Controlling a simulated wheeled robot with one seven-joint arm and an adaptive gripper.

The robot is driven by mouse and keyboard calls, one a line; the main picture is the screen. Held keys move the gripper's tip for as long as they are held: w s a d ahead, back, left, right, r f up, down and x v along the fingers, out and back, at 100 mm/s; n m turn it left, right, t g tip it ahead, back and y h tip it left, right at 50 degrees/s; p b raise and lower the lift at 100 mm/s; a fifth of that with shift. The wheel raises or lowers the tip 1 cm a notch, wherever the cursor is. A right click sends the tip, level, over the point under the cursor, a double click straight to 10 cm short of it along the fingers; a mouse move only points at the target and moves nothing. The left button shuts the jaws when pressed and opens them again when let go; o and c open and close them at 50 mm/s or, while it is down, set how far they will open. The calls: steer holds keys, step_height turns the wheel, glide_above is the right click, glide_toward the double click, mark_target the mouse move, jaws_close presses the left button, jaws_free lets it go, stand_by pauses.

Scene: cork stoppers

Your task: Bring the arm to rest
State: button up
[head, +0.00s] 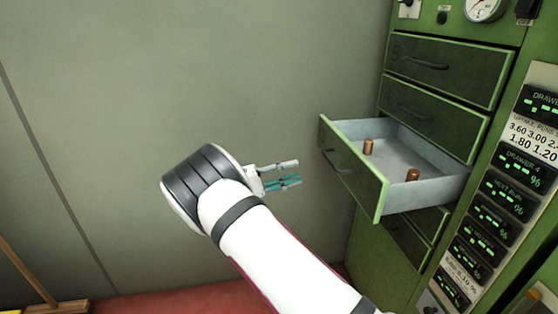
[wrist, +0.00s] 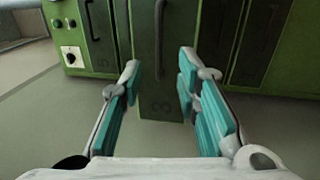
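My gripper (head: 290,173) is held out to the left of the open drawer (head: 352,168) in the head view, apart from it. In the wrist view my gripper (wrist: 160,85) has its two teal-padded fingers spread wide with nothing between them. Beyond the fingers is a green drawer front (wrist: 160,50) with a long vertical-looking handle. The open drawer holds two cork stoppers, one near its left side (head: 368,147) and one nearer its right side (head: 413,175). Both stand upright in the grey tray. My arm reaches up from the bottom of the head view.
The green cabinet (head: 455,27) has shut drawers above the open one. A panel of green-lit displays (head: 515,160) is at right, with a gauge (head: 483,8) at the top. A wooden object (head: 60,306) stands at the lower left. The space before the grey wall is clear.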

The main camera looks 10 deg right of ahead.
steer(key=s+d+r+m+g+y, duration=0.1)
steer(key=s+d+r+g+y, duration=0.1)
steer(key=s+d+r+y, duration=0.35)
steer(key=s+d+r+g+y, duration=0.1)
steer(key=s+d+r+y, duration=0.15)
steer(key=s, duration=0.55)
steer(key=s+d+r+m+g+y, duration=0.1)
steer(key=s+d+r+g+y, duration=0.1)
steer(key=s+d+r+y, duration=0.25)
steer(key=s+a+f+n+t+y, duration=0.1)
steer(key=s+a+t+y, duration=0.25)
steer(key=s, duration=1.15)
steer(key=s+a+f+n+t+y, duration=0.15)
steer(key=s+a+y, duration=0.25)
steer(key=s, duration=1.1)
step_height(320, 180, up, 25)
steer(key=t+p, duration=0.3)
steer(key=p, duration=2)
steer(key=shift+w+d+r+m+t, duration=0.2)
steer(key=shift+m+t, duration=0.1)
steer(key=shift+m, duration=0.15)
